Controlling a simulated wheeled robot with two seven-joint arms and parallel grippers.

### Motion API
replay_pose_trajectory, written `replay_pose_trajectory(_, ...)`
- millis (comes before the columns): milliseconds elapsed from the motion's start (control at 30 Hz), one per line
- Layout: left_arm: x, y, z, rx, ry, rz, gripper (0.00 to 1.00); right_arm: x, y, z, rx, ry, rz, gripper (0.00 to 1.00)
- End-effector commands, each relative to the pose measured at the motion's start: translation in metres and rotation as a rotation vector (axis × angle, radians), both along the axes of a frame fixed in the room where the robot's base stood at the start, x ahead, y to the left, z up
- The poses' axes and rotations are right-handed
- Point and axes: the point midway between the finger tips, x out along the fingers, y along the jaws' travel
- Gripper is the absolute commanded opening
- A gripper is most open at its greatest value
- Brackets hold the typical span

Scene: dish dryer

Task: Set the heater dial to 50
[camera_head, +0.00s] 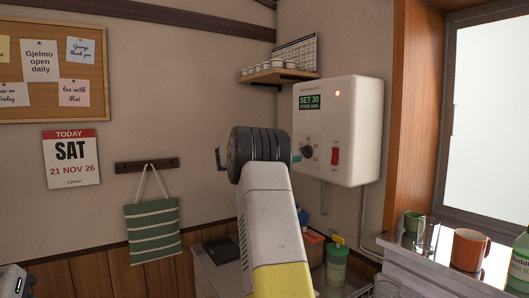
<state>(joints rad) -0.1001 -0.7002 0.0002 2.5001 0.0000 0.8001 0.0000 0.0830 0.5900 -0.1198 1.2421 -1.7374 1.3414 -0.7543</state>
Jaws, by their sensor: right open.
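The white heater box (362,130) hangs on the right wall. Its green display (309,102) reads SET 30, with a smaller line below that is hard to read. The dark round heater dial (307,152) sits low on its front, with small marks around it. My right gripper (257,153) is raised in front of the wall, just left of the dial in the picture. It is open, with one finger at its left and a teal tip at its right, close to the dial in the picture. Contact cannot be told.
A red switch (334,157) is right of the dial. A shelf with cups (278,75) is above left of the heater. Below, a counter (215,272) holds a green-lidded jar (337,264). An orange mug (468,249) and a glass (426,235) stand at right.

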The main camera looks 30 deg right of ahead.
Motion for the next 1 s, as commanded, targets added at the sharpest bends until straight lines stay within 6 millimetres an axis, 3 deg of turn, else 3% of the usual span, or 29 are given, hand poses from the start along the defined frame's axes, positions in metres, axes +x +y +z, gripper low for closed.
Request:
replay_pose_trajectory(300, 0.000, 0.000, 0.000, 0.000, 0.000, 0.000, 0.44, 0.004, -0.048, -0.001, 0.001, -0.001, 0.000, 0.67)
replay_pose_trajectory(700, 0.000, 0.000, 0.000, 0.000, 0.000, 0.000, 0.44, 0.005, -0.056, -0.001, 0.003, -0.001, 0.001, 0.67)
replay_pose_trajectory(1000, 0.000, 0.000, 0.000, 0.000, 0.000, 0.000, 0.44, 0.005, -0.056, -0.001, 0.003, -0.002, 0.002, 0.08)
